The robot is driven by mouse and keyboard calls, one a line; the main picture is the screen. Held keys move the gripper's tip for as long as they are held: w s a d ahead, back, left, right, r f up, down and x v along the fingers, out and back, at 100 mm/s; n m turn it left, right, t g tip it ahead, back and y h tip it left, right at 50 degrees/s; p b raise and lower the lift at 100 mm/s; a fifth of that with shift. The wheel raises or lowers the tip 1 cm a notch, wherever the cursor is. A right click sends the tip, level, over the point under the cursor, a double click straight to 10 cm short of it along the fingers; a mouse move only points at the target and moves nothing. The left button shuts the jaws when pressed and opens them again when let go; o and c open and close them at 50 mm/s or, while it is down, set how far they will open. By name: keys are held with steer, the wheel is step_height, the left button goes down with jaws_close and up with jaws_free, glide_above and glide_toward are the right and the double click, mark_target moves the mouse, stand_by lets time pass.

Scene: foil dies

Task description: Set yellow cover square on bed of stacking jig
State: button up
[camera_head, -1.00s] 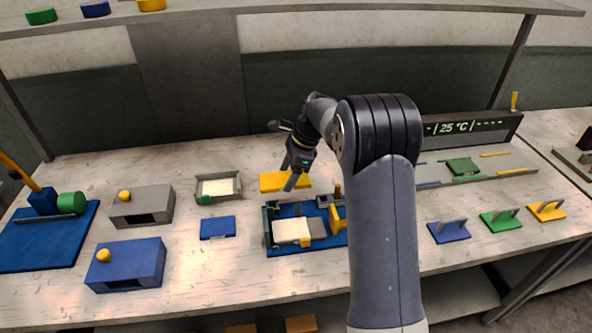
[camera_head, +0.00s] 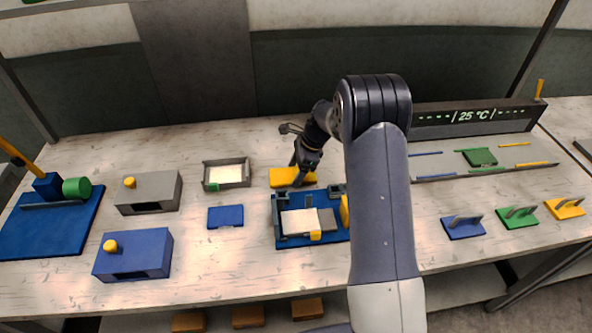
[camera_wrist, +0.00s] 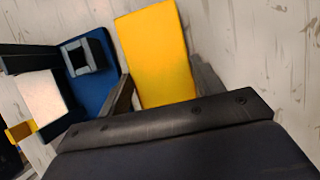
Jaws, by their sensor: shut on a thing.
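The yellow cover (camera_head: 284,179) is a flat rectangular block behind the stacking jig in the head view. My gripper (camera_head: 300,176) is shut on it; in the wrist view the cover (camera_wrist: 157,58) sits between the two fingers (camera_wrist: 160,97). Whether the cover touches the table is hard to tell. The stacking jig (camera_head: 290,241) has a blue base with dark corner posts, and a white sheet (camera_head: 299,222) lies on its bed. A yellow clip (camera_head: 316,236) is at the sheet's front edge. My arm hides the jig's right end.
A grey tray with a white sheet (camera_head: 247,163) and a small blue plate (camera_head: 226,216) stand left of the jig. Grey (camera_head: 149,192) and blue (camera_head: 133,254) boxes with yellow knobs are farther left. Handled blue, green and yellow plates (camera_head: 516,216) stand at right.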

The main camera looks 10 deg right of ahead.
steer(key=shift+f, duration=0.35)
steer(key=shift+f, duration=0.1)
steer(key=o, duration=0.5)
steer(key=shift+f, duration=0.1)
steer(key=shift+o, duration=1.1)
